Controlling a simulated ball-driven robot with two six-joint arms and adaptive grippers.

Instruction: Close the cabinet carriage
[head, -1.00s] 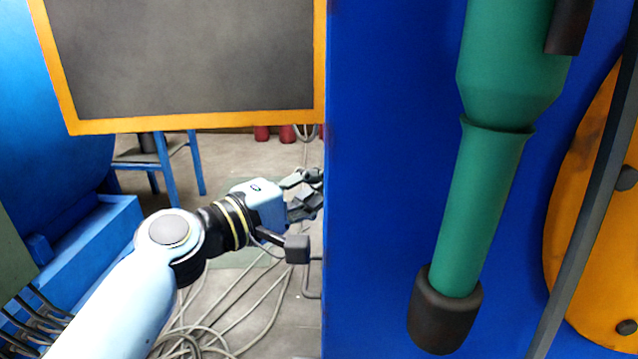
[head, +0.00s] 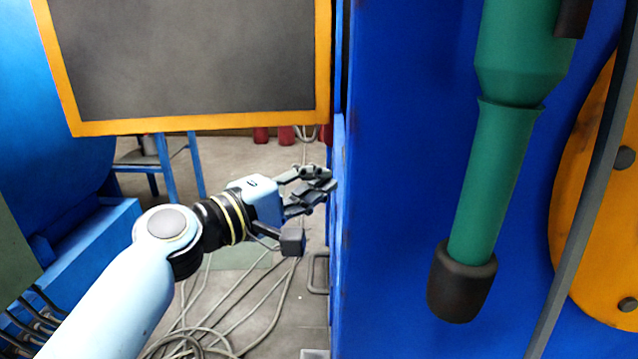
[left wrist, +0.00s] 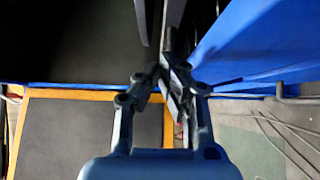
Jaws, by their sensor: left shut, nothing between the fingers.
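A tall blue panel (head: 400,240), which looks like part of the cabinet carriage, fills the right half of the head view and carries a green pipe with a black end. Its narrower, lighter blue side edge (head: 337,250) faces left. A dark panel in an orange frame (head: 190,128) stands upright at the upper left. My left gripper (head: 322,182) is shut and empty, its fingertips at the blue edge; I cannot tell whether they touch it. In the left wrist view, the gripper (left wrist: 170,85) points toward a narrow gap beside a blue surface (left wrist: 250,50). My right gripper is not in view.
A grey handle (head: 318,272) shows beside the blue edge. Loose cables (head: 225,325) lie on the floor below my left arm. A blue stand (head: 165,165) is behind, and blue machinery (head: 85,235) lies to the left. Open floor shows between them.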

